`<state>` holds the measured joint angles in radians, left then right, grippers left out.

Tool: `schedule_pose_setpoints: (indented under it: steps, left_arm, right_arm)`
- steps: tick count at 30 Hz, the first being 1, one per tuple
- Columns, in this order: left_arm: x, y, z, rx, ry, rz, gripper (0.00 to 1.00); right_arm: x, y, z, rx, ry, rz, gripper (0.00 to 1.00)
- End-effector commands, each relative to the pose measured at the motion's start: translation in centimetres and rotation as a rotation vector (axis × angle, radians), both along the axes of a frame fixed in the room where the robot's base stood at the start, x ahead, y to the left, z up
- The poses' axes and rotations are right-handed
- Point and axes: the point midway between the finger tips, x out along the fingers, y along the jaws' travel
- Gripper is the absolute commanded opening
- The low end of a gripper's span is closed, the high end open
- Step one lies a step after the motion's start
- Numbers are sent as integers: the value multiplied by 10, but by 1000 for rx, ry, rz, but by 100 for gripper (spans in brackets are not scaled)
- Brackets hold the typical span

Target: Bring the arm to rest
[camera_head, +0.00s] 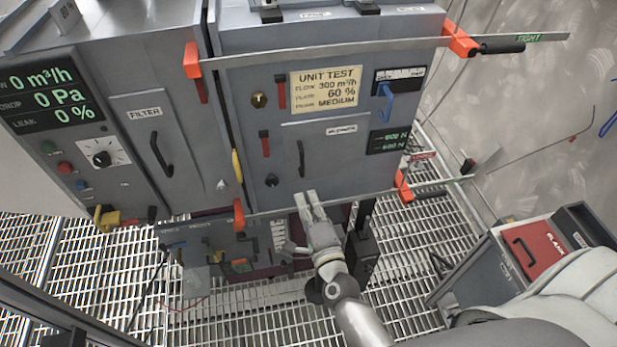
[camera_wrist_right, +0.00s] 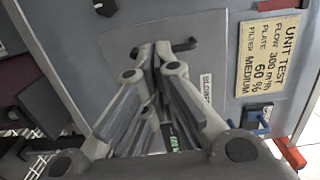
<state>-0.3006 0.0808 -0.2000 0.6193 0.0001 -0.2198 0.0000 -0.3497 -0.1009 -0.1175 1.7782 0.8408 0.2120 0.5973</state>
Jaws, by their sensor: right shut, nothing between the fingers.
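My right arm (camera_head: 362,318) comes in from the lower right in the head view. Its gripper (camera_head: 308,200) is in front of the lower edge of the grey blower cabinet (camera_head: 350,170). In the right wrist view the gripper (camera_wrist_right: 158,50) has its fingers together, with nothing between them. Its fingertips are near a black door handle, which shows in the wrist view (camera_wrist_right: 186,45) and in the head view (camera_head: 301,158). I cannot tell whether they touch it. My left gripper is not in view.
The cabinet carries a yellow "UNIT TEST" sign (camera_head: 326,89), a blue handle (camera_head: 386,101) and long metal bars in orange brackets (camera_head: 460,40). A filter cabinet (camera_head: 140,130) stands at left. A box with a red "BLANK" panel (camera_head: 537,252) stands at lower right. The floor is metal grating (camera_head: 100,270).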

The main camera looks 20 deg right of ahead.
Motion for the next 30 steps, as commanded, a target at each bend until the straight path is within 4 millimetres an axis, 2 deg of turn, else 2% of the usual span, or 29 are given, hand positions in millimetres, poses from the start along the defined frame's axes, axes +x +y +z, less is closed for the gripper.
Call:
schedule_pose_setpoints:
  steps: [3,7,15,18,20,23,26,27,29,30]
  left_arm:
    - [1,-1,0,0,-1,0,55]
    - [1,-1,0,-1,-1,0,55]
    - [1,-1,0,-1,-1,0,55]
    - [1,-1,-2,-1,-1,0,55]
    - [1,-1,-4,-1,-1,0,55]
    - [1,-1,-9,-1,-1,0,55]
    - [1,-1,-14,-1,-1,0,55]
    - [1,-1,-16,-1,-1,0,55]
    - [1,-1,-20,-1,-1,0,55]
    - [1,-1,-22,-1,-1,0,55]
  right_arm:
    - [-21,1,0,0,1,1,0]
    - [-34,3,0,-1,0,0,0]
    - [-41,3,0,-1,0,1,0]
    - [-41,6,-12,-29,23,14,0]
    - [-43,11,-32,-73,60,38,0]
    - [-51,23,-88,-203,163,110,0]
    - [-69,35,-160,-378,297,217,0]
    - [-80,38,-189,-449,352,266,0]
    - [-98,41,-232,-552,430,342,0]
    - [-112,42,-259,-619,481,394,0]
